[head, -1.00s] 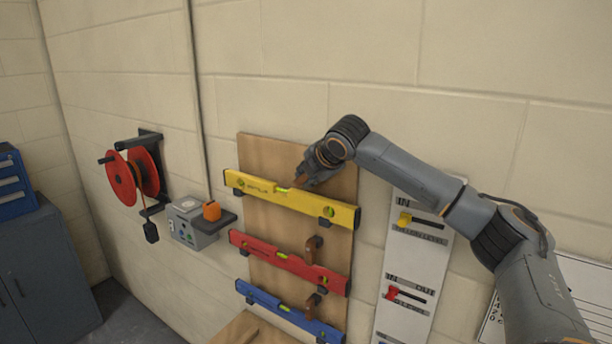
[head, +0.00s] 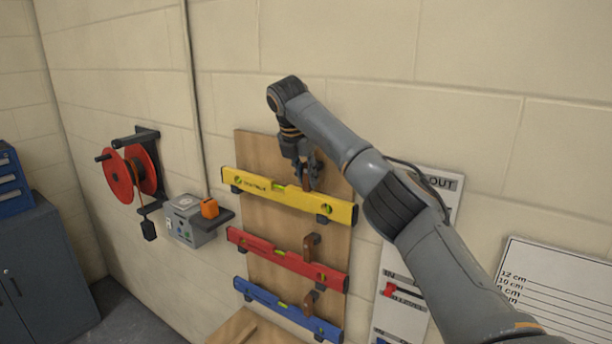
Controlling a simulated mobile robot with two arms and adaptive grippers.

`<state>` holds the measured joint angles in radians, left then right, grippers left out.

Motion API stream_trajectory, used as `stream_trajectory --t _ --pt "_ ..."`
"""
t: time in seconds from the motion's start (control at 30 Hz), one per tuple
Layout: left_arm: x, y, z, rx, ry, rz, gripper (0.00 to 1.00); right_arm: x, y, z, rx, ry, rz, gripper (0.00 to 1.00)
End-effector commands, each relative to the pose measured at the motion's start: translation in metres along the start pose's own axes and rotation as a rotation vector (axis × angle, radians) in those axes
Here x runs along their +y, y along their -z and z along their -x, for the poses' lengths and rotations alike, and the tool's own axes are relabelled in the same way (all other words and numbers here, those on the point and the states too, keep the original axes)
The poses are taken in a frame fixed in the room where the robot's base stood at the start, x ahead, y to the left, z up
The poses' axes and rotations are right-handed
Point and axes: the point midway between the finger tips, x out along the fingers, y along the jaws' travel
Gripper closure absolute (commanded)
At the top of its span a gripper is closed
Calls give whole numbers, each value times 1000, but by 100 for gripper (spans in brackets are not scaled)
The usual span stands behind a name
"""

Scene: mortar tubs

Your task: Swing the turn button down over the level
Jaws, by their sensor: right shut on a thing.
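The yellow level (head: 292,197) rests on dark brackets across the top of a wooden board. A brown wooden turn button (head: 307,183) sits at its upper edge, pointing roughly downward. My right gripper (head: 309,178) comes down from above and is shut on this button, hiding part of it. The button's lower end meets the level's top edge in the picture; I cannot tell how far it overlaps the level's face. My left gripper is not in view.
Below are a red level (head: 285,259) and a blue level (head: 285,311), each with a wooden button. A grey box with an orange item (head: 209,208) and a red reel (head: 120,175) are at left. A slider panel (head: 397,312) stands right, partly behind my right arm.

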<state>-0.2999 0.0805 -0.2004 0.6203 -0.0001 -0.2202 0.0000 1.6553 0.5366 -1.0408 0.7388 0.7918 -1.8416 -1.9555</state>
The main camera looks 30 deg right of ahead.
Motion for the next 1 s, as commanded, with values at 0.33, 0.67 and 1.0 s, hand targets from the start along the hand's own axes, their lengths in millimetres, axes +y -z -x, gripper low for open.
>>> stream_trajectory --t 0.33,0.67,1.0 --pt "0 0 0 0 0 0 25 -1 -1 0 -4 49 20 100" --pt "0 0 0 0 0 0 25 -1 -1 0 -4 50 21 100" --pt "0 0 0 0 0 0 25 -1 -1 0 -2 49 20 57"
